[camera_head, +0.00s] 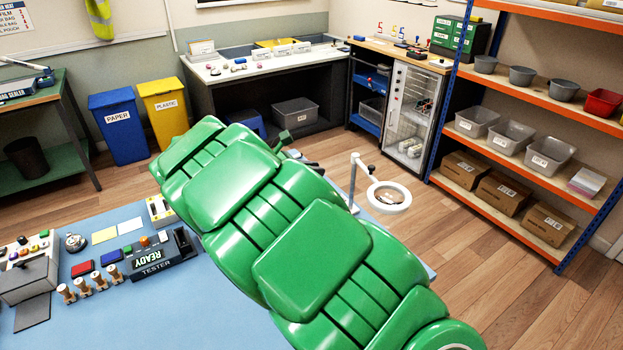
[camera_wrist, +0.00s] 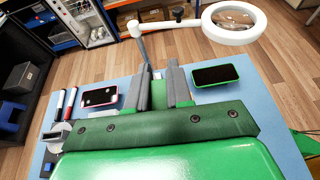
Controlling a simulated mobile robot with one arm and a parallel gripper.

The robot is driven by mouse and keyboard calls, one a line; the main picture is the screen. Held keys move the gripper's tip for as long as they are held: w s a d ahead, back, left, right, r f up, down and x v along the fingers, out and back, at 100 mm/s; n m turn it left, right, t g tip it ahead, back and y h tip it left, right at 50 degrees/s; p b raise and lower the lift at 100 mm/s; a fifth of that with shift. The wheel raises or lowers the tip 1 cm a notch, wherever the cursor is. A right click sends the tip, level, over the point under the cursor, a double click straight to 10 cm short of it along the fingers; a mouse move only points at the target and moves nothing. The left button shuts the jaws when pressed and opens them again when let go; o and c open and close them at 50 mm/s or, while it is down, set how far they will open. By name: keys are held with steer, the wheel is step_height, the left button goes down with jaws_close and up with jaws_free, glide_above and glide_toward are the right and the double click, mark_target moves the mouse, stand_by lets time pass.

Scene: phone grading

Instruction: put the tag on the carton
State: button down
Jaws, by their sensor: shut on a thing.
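My gripper (camera_wrist: 160,84) is seen in the wrist view over the blue mat, its two grey fingers close around a small, mostly hidden thing (camera_wrist: 158,96). I cannot tell from its look whether this is the tag. In the head view my green arm covers the middle of the bench and hides my gripper. Brown cartons (camera_head: 503,193) stand in a row on the bottom level of the orange shelf at the right, well apart from my arm. I cannot tell which carton the task means. No tag is clearly visible elsewhere.
On the blue mat (camera_head: 215,320), a pink-edged phone (camera_wrist: 100,97) and a green-edged phone (camera_wrist: 216,75) lie either side of my fingers. A ring magnifier (camera_head: 389,197) stands at the far edge. A tester (camera_head: 157,261) and several stamps (camera_head: 84,287) are at the left.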

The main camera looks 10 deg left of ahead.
steer(key=shift+f, duration=1.45)
steer(key=shift+f, duration=0.1)
steer(key=c, duration=1)
jaws_free()
steer(key=shift+c, duration=0.2)
steer(key=v, duration=1.2)
